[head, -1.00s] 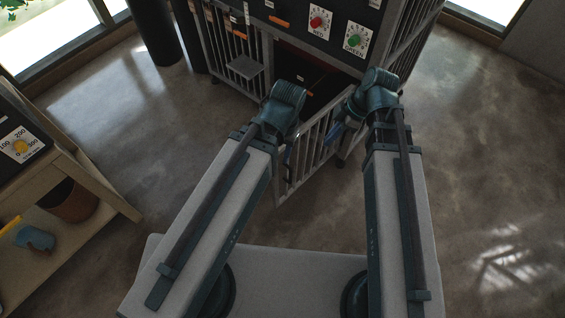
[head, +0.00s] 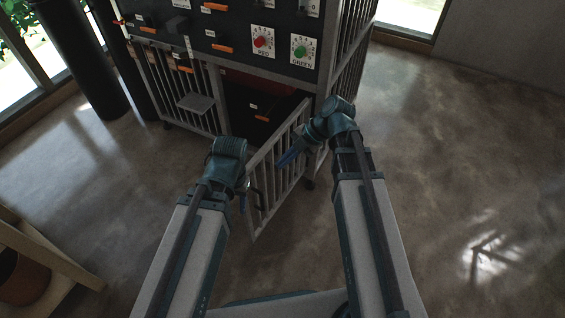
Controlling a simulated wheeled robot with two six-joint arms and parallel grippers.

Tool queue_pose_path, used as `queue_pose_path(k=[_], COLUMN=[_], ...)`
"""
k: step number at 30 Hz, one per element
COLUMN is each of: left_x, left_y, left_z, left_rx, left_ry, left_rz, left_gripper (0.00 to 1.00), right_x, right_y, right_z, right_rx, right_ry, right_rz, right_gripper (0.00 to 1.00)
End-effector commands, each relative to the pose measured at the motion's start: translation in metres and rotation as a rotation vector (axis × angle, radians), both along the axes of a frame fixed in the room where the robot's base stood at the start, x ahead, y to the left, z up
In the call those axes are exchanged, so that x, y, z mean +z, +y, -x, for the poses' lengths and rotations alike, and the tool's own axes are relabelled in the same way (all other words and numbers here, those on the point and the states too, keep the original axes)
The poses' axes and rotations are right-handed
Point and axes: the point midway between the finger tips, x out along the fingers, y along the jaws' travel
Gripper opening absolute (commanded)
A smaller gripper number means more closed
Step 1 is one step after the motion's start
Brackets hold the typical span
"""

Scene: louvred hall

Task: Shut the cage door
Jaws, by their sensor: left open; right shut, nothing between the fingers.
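The cage door (head: 266,182), a grey barred panel, stands swung out towards me from the cage (head: 320,95). Its right edge is by the cage's front corner and its free edge points at me. A dark handle (head: 257,198) shows near the free edge. My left gripper (head: 243,204) is open just left of the free edge, with its blue fingers partly hidden by its wrist; I cannot tell whether it touches the door. My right gripper (head: 287,159) is shut and empty, its blue fingers pointing left across the door's bars in the picture.
The doorway left of the door is dark, with an orange-handled drawer (head: 263,118) inside. Red and green dials (head: 262,41) sit on the panel above. A small grey shelf (head: 196,103) juts out on the left. A wooden table (head: 45,250) stands at lower left. The floor at right is clear.

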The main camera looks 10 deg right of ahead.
Motion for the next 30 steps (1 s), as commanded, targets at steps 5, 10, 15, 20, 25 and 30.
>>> queue_pose_path(k=[5,10,15,20,25,30], left_x=[-0.035,-0.056,-0.054,-0.054,-0.054,-0.054], left_y=[0.000,0.000,0.000,0.001,0.001,0.001], left_z=[0.000,0.000,0.000,0.000,0.000,0.000], left_rx=[0.000,0.000,-0.001,-0.001,-0.001,-0.001], left_ry=[0.000,-0.001,-0.001,-0.001,-0.001,-0.001], left_rz=[0.000,-0.002,-0.002,-0.002,-0.002,-0.002], left_gripper=[0.50,0.50,0.50,0.50,0.50,0.50], right_x=[-0.035,-0.057,-0.054,-0.054,-0.054,-0.054], right_y=[0.020,0.038,0.056,0.067,0.071,0.071], right_z=[0.000,-0.001,-0.016,-0.025,-0.028,-0.028], right_rx=[0.003,0.003,0.002,0.001,0.000,0.000], right_ry=[0.001,0.001,0.001,0.002,0.001,0.001], right_rz=[0.001,0.000,0.001,0.001,0.001,0.001], right_gripper=[0.00,0.00,0.00,0.00,0.00,0.00])
